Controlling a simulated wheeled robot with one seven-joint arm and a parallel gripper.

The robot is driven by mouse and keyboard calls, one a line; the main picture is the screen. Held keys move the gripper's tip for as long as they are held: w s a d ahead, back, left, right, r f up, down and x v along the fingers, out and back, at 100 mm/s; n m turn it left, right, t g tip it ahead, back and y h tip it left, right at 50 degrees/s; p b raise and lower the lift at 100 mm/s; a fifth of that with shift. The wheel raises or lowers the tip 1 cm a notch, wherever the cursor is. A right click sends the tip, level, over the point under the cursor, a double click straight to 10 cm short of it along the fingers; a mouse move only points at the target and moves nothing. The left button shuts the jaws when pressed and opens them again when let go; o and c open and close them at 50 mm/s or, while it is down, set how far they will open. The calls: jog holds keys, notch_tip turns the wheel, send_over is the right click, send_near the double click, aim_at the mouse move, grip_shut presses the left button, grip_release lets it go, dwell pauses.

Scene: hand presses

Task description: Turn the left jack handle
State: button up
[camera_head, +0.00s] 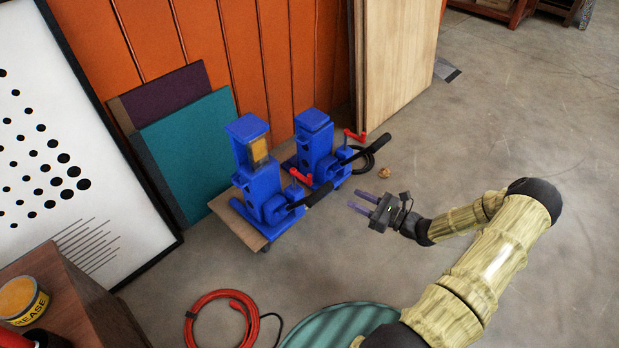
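Two blue hand presses stand side by side on a low wheeled board. The left press (257,178) has a black-gripped jack handle (313,195) that sticks out to the right and slightly up. Red levers show on both. My gripper (357,202) is to the right of the left handle, apart from it. Its two purple-grey fingers point left towards the presses, with a gap between them and nothing held.
A red hose coil (222,294) and a teal round object (342,322) lie on the floor in front. A grease tin (22,300) stands on a wooden cabinet (70,305) at lower left. Boards and orange panels (225,45) stand behind. Open floor (500,110) lies to the right.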

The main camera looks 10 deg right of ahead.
aim_at(310, 182)
jog(key=b+x, duration=0.7)
jog(key=x, duration=1)
jog(key=shift+w+a+f, duration=0.1)
jog(key=shift+w+a, duration=0.05)
jog(key=shift+w, duration=0.05)
grip_shut()
